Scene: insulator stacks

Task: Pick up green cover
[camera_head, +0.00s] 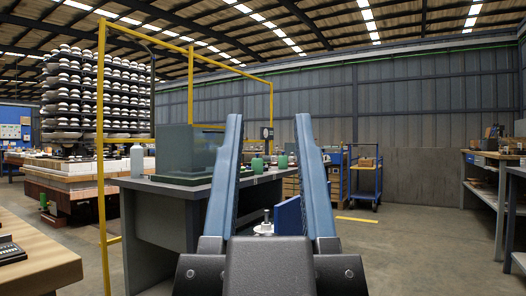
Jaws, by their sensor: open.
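My gripper (268,118) fills the middle of the view, with two long blue fingers spread apart and nothing between them. Small green objects, possibly the cover, show between the fingers on a dark workbench: one (257,164) near the left finger and another (283,161) just behind it to the right. Both look upright and small, and I cannot tell their exact shape. The gripper appears well in front of them, not touching. The left finger hides part of the workbench (165,190).
A large grey-green box (187,150) and a white bottle (137,161) stand on the workbench. A yellow frame (103,150) rises at left. A wooden table (45,250) is at lower left, shelving (484,160) at far right. Floor at right is clear.

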